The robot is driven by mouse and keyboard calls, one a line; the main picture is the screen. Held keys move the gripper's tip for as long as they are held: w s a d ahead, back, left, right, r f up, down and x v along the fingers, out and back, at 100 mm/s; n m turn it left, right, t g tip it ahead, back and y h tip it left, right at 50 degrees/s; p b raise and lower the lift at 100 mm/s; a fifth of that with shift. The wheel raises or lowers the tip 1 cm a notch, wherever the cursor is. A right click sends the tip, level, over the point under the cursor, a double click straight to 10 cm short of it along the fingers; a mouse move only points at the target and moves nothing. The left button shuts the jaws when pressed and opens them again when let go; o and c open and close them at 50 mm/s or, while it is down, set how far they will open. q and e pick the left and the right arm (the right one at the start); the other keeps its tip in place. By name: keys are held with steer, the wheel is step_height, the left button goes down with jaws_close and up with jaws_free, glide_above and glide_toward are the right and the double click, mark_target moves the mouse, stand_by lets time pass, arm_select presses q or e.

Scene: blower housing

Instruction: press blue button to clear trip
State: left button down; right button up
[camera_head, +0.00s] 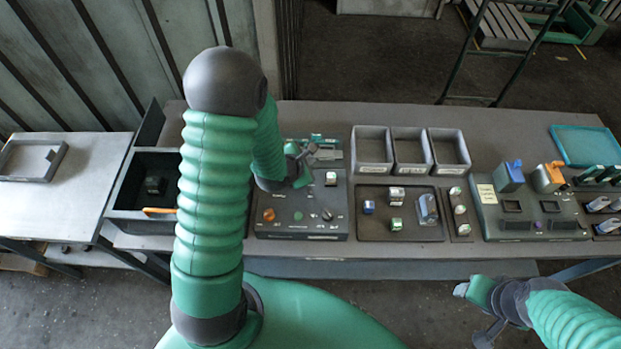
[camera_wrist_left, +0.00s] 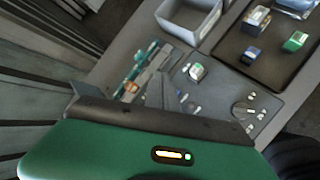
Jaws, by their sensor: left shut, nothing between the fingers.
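A dark control panel (camera_head: 300,228) stands on the table in front of my left arm. It carries an orange knob (camera_head: 268,215), a green button, a dark dial (camera_head: 327,215) and a white-topped switch (camera_head: 331,178). My right gripper (camera_head: 473,312) is open and empty in front of the table.
Three grey bins (camera_head: 410,165) stand at the back. A dark tray (camera_head: 400,232) with small blue, white and green blocks lies right of the panel. Another panel (camera_head: 530,228) with blue and orange levers is farther right. An open dark box (camera_head: 150,222) stands left.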

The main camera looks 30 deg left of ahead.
arm_select(q)
steer(key=f+b, duration=0.1)
steer(key=w+f+b, duration=0.1)
steer(key=f, duration=0.1)
steer(key=w+f+b, duration=0.1)
steer(key=shift+f, duration=0.35)
steer(key=f+b, duration=0.2)
steer(key=a+f+b, duration=0.1)
steer(key=shift+s+f, duration=0.25)
steer(key=shift+s, duration=0.15)
steer(key=shift+s+d+f+b, duration=0.1)
steer(key=shift+s+f+b, duration=0.05)
steer(key=shift+f+b, duration=0.45)
steer(key=shift+w+d, duration=0.3)
arm_select(e)
steer(key=x, duration=0.8)
arm_select(q)
steer(key=shift+s+a, duration=0.15)
steer(key=shift+a, duration=0.1)
arm_select(e)
steer(key=shift+s+a, duration=0.25)
steer(key=shift+a, duration=0.05)
steer(key=shift+w, duration=0.15)
arm_select(q)
steer(key=shift+d, duration=0.15)
arm_select(e)
steer(key=shift+d, duration=0.15)
